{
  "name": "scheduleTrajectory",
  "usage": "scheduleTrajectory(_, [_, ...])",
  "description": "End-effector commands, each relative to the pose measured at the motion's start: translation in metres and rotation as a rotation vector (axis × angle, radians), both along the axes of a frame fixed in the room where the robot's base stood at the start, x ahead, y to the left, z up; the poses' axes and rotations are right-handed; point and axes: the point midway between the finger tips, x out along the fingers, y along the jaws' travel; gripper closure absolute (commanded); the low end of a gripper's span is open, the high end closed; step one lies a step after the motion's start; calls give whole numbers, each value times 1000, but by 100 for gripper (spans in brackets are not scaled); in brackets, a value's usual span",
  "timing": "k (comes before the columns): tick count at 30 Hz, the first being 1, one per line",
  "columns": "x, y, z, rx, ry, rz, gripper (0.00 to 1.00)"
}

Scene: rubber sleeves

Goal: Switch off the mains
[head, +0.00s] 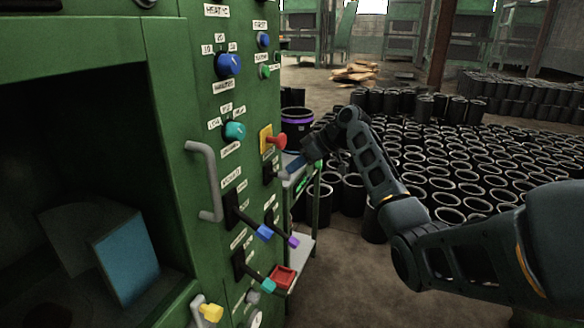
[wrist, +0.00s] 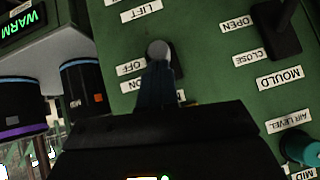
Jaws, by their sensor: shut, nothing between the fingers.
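A lever with a grey round tip (wrist: 157,50) stands between the OFF label (wrist: 132,68) and the ON label (wrist: 138,86), upside down in the wrist view. Its name label is hidden. It also shows in the head view (head: 282,176), below a red knob (head: 277,141) on a yellow plate (head: 265,138). No readable label names the mains. My gripper (wrist: 156,88) is shut and empty, its fingers right at this lever. In the head view my gripper (head: 294,165) reaches in from the right. I cannot tell whether it touches the lever.
The green panel carries a blue dial (head: 228,65), a teal knob (head: 235,131) and a blue-tipped lever (head: 264,232). A grey handle (head: 205,180) sticks out on the left. The mould lever (wrist: 287,25) stands close by. Black sleeves (head: 460,165) cover the floor.

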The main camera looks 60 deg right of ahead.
Motion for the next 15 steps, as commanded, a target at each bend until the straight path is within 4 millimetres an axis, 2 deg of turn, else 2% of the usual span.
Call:
scheduleTrajectory(1, [-1, 1, -12, 7, -41, 0, 100])
scheduleTrajectory(9, [-7, 0, -27, 19, -234, 0, 100])
scheduleTrajectory(11, [-6, 0, -18, 16, -233, 1, 100])
scheduleTrajectory(15, [-7, 0, -18, 17, -229, 1, 100])
